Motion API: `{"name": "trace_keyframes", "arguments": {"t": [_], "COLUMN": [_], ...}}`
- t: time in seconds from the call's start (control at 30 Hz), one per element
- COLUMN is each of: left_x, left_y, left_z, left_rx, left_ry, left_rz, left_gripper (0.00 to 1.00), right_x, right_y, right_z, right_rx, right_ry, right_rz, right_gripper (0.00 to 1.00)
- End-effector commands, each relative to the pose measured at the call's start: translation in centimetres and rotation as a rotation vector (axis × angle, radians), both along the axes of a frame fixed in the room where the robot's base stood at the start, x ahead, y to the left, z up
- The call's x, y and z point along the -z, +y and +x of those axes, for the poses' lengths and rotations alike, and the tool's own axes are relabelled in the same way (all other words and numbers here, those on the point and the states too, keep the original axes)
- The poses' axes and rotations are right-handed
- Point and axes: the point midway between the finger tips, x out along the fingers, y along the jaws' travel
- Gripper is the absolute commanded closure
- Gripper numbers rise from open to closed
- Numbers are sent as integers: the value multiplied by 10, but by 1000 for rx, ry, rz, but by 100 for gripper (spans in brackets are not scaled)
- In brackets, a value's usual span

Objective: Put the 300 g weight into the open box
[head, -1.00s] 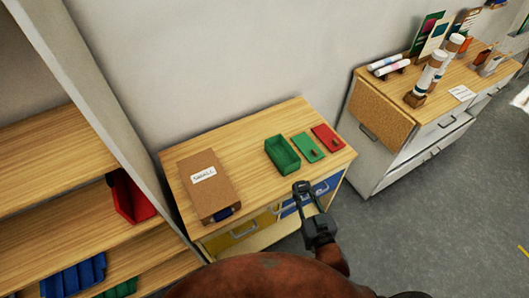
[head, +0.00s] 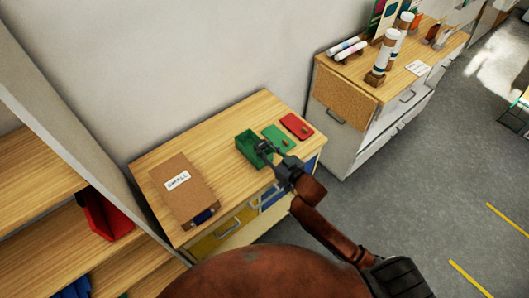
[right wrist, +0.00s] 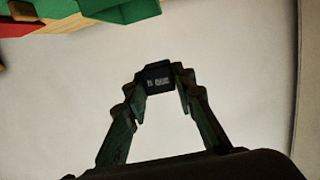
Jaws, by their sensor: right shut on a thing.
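The open green box (head: 255,160) stands on the wooden cabinet top. My right gripper (head: 264,147) overlaps the right part of the box in the head view; its height above the box is hard to judge. In the right wrist view, the gripper (right wrist: 157,84) is shut on a small dark block (right wrist: 157,77) with a pale marking too blurred to read, apparently the weight. The block sits between the fingertips. Green and red shapes show at the top left of that view. My left gripper is not in view.
A green lid (head: 278,138) and a red lid (head: 297,125) lie right of the box. A brown box marked SMALL (head: 184,205) lies to the left, with bare wood between. Another cabinet (head: 340,80) with paper rolls stands at the upper right.

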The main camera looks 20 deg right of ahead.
Motion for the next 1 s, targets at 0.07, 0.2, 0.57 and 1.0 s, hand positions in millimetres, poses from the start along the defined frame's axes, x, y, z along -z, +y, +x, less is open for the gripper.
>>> {"name": "trace_keyframes", "arguments": {"t": [0.07, 0.2, 0.57, 1.0], "left_x": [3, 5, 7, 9], "left_y": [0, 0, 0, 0], "left_z": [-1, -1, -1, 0], "left_rx": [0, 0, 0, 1], "left_ry": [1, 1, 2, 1], "left_rz": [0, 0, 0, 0], "left_gripper": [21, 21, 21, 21], "right_x": [13, 27, 59, 71], "right_y": [-5, -9, -13, -13], "right_z": [11, 22, 29, 29], "right_rx": [1, 0, 1, 0], "right_ry": [-2, -4, 0, -4], "right_rz": [0, 0, 2, 1], "right_gripper": [100, 100, 100, 100]}}
